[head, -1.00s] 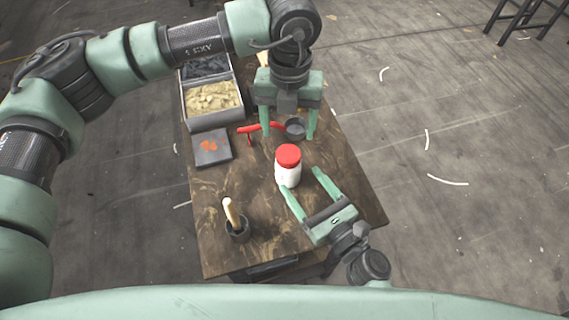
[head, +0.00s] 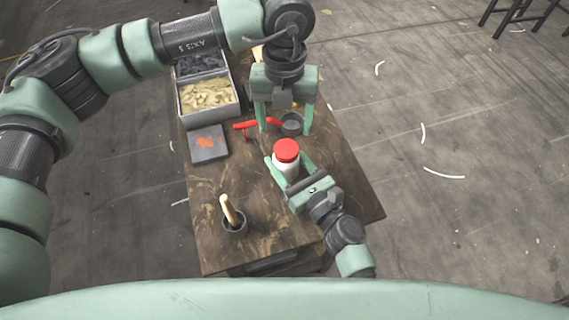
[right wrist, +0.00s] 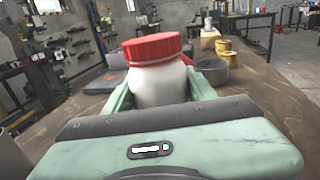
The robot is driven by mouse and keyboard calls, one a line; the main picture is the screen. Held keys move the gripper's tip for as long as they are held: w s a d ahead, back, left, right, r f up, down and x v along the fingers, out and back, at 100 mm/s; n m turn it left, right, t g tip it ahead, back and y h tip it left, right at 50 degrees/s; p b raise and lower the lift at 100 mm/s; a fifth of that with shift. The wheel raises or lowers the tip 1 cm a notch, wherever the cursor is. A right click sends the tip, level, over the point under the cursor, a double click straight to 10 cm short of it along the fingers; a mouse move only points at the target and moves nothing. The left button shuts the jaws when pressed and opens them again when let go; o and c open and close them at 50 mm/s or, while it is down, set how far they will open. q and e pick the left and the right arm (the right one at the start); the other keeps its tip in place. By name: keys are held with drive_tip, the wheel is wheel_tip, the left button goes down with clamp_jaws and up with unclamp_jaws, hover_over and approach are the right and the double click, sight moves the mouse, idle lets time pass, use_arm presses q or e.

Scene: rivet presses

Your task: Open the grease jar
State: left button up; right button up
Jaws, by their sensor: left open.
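The grease jar is white with a red screw lid (head: 287,150) and stands upright on the wooden table. In the right wrist view the ribbed red lid (right wrist: 152,48) sits on the white jar body (right wrist: 160,85). My right gripper (head: 287,158) has its fingers on either side of the jar body, below the lid. The fingers look spread wider than the jar, and I cannot tell whether either touches it. My left gripper (head: 284,130) is open, pointing down, behind the jar and empty.
A dark round cup (head: 291,124) and a red-handled tool (head: 255,124) lie near my left gripper. A grey case (head: 183,112) and a dark pad with an orange mark (head: 208,143) are at the left. A dark pot (head: 235,229) holds a wooden handle at the front.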

sight(286, 148)
clamp_jaws()
use_arm(q)
drive_tip(key=m, duration=0.7)
drive_tip(key=shift+m, duration=0.3)
drive_tip(key=m, duration=1.4)
drive_tip(key=shift+d, duration=0.1)
drive_tip(key=m, duration=0.7)
drive_tip(key=shift+w, duration=0.1)
drive_tip(key=m, duration=1.1)
drive_tip(key=shift+d+m, duration=0.1)
drive_tip(key=shift+m, duration=0.3)
drive_tip(key=m, duration=0.4)
drive_tip(key=shift+m, duration=0.3)
drive_tip(key=shift+f, duration=4)
